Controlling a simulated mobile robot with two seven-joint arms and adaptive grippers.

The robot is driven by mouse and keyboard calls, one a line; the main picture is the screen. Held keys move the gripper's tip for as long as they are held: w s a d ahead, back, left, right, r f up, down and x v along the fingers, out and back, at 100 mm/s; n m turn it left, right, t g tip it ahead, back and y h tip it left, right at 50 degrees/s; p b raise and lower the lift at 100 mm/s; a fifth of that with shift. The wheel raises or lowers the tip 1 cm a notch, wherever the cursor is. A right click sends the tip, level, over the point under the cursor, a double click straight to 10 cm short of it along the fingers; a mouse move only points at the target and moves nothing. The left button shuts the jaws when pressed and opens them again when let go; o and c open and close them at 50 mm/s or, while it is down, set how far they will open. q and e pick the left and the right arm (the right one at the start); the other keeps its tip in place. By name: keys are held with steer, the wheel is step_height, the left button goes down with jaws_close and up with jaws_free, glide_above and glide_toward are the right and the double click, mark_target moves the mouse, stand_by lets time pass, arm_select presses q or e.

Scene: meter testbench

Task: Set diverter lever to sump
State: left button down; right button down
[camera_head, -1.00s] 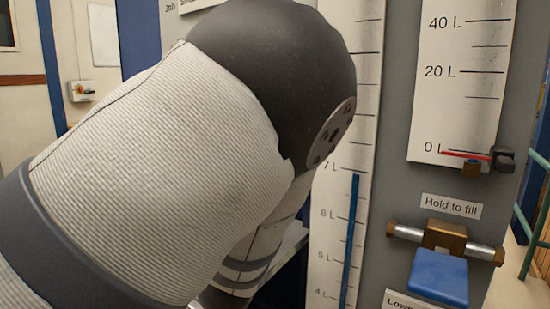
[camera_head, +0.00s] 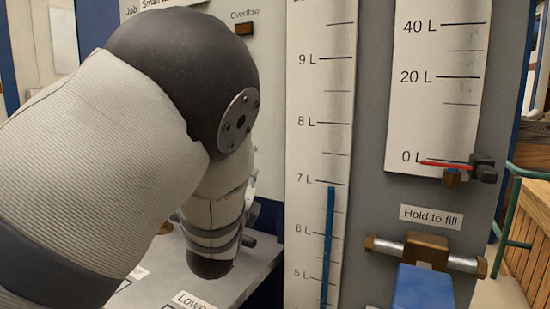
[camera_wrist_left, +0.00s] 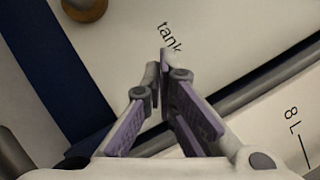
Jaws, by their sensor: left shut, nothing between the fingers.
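I cannot identify the diverter lever in either view. My left arm covers the left half of the head view and hides its own gripper there. In the left wrist view my left gripper (camera_wrist_left: 162,70) is shut and empty, its purple-padded fingers meeting in front of a pale panel marked "tank" (camera_wrist_left: 168,38). A round brass-coloured part (camera_wrist_left: 84,8) shows at that view's top edge; I cannot tell what it belongs to. My right gripper is in neither view.
A sight gauge (camera_head: 330,150) has a blue column just below 7 L. Right of it are a litre scale (camera_head: 432,110) with a red pointer near 0 L and a blue "Hold to fill" paddle (camera_head: 425,288). A grey ledge (camera_head: 215,285) lies below my arm.

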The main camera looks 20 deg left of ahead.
arm_select(q)
steer(key=w+a+r, duration=0.2)
steer(key=w+a, duration=0.1)
steer(key=a, duration=0.1)
steer(key=shift+a+r+p, duration=0.3)
steer(key=shift+r, duration=0.1)
